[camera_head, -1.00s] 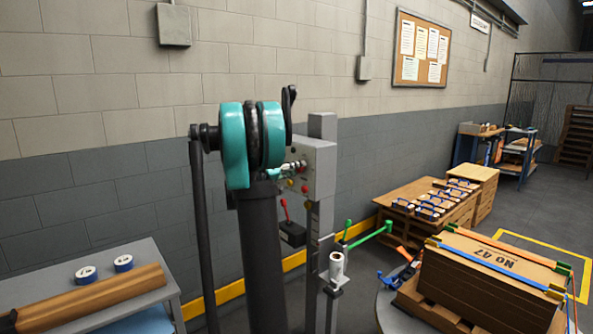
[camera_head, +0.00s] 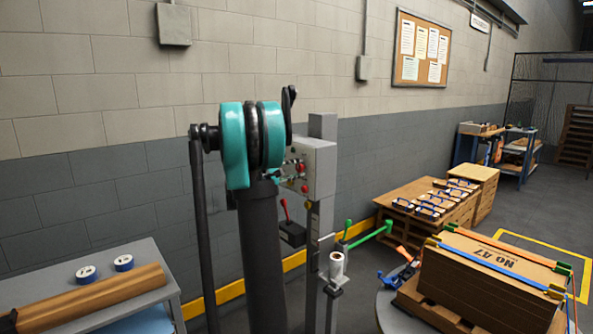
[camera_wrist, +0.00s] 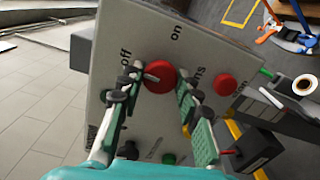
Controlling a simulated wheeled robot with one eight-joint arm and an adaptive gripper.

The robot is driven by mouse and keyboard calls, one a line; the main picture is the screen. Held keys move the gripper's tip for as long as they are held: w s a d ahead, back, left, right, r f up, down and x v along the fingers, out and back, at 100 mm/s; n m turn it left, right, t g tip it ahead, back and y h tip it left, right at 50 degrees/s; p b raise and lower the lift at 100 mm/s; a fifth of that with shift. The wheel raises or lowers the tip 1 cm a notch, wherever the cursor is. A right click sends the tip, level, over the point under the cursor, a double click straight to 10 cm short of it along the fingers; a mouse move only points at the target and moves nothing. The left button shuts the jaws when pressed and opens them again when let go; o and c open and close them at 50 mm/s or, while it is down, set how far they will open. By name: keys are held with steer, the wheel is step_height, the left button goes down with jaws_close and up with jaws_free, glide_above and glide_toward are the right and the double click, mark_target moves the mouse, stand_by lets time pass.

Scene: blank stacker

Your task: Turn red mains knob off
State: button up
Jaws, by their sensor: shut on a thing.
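The red mains knob (camera_wrist: 160,77) is a round red dial with a small grey pointer bar on the grey control box, seen in the wrist view. The bar lies toward the left, on the side of the printed "off"; "on" is printed above the knob. My gripper (camera_wrist: 158,88) has its two green-padded fingers either side of the knob and is shut on it. The control box (camera_head: 322,165) also shows in the head view, where my teal arm hides most of the gripper.
A second red button (camera_wrist: 225,85) sits right of the knob on the same face. A green button (camera_wrist: 169,158) is lower down. A grey table (camera_head: 160,260) is at left.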

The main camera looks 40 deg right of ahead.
steer(key=shift+n, duration=0.4)
steer(key=o, duration=1.2)
steer(key=shift+c, duration=0.2)
steer(key=a, duration=1.2)
steer(key=shift+s, duration=0.45)
steer(key=shift+f, duration=0.1)
